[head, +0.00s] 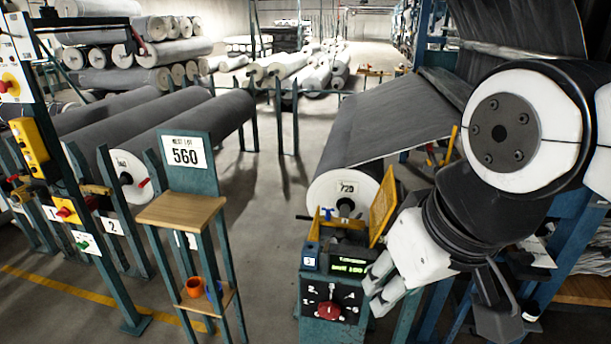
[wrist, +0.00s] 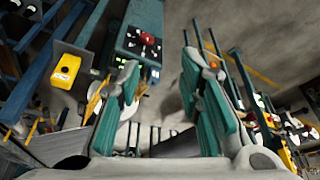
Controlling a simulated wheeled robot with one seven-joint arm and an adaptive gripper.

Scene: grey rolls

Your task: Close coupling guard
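The coupling guard (head: 382,208) is a yellow panel standing raised and tilted at the right side of the drive station, by the end of roll 720 (head: 343,190). The coupling area (head: 340,222), with blue and dark parts, lies uncovered to its left. A yellow strip beside the left finger may be part of the guard; I cannot tell.
The control box (head: 331,300) with a red knob and green display stands just left of my gripper; it also shows in the wrist view (wrist: 140,42). A stand marked 560 (head: 187,165) with a wooden shelf is further left. Open floor (head: 270,235) lies between them.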

